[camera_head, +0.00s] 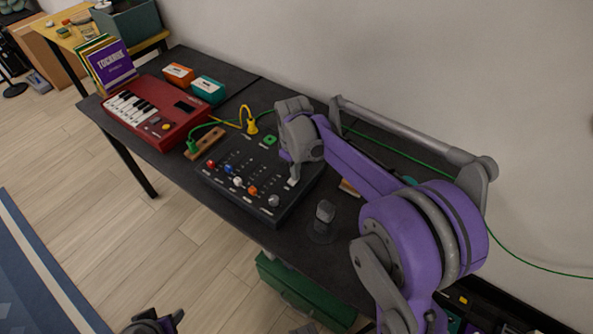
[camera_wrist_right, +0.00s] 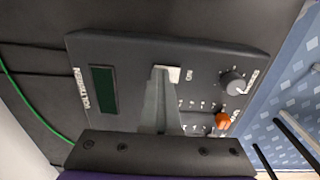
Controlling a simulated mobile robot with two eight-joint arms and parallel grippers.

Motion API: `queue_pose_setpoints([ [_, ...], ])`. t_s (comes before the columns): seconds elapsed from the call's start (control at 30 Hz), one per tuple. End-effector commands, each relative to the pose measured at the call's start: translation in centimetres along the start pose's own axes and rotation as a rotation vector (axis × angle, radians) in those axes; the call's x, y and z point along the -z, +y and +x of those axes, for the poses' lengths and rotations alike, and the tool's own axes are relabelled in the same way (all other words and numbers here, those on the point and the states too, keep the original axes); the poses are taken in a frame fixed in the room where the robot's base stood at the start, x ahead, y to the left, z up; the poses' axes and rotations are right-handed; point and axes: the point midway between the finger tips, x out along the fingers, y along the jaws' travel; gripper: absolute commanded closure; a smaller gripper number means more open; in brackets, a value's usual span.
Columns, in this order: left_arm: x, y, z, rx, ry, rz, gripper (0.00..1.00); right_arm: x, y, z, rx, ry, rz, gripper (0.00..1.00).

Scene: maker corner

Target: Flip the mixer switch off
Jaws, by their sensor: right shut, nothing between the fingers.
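The mixer (camera_head: 262,166) is a dark box with coloured knobs on the table; it also shows in the right wrist view (camera_wrist_right: 130,58). My right gripper (camera_head: 292,180) is shut and empty, with its fingertips down at the right part of the mixer's top. In the right wrist view its fingertips (camera_wrist_right: 161,72) are right at a small white switch (camera_wrist_right: 174,73), which they partly cover. I cannot tell whether they touch it or which way it is set. A dark and purple part of my left gripper (camera_head: 152,322) shows at the bottom edge; its jaws are unclear.
An orange knob (camera_wrist_right: 222,121) and a grey knob (camera_wrist_right: 233,82) stand beside the fingers. Green and yellow cables (camera_head: 246,120) run behind the mixer. A red keyboard (camera_head: 160,132) stands to its left and a small grey object (camera_head: 325,211) to its right. A green box (camera_head: 300,292) is below.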

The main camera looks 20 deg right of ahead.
Motion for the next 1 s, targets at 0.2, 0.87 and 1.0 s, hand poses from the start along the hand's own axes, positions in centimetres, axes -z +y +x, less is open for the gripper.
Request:
queue_pose_setpoints([
  [0.2, -0.1, 0.0, 0.2, 0.000, -0.001, 0.000, 0.45, -0.1, -1.3, 0.7, 0.028, -0.007, -0.008, 1.00],
  [0.87, 0.7, 0.0, -1.2, 0.000, 0.004, 0.000, 0.45, -0.3, 0.0, -10.3, 0.001, 0.002, 0.001, 1.00],
  [1.0, 0.7, 0.0, -1.2, 0.000, 0.004, 0.000, 0.45, -0.3, 0.1, -10.9, -0.001, 0.003, 0.001, 1.00],
])
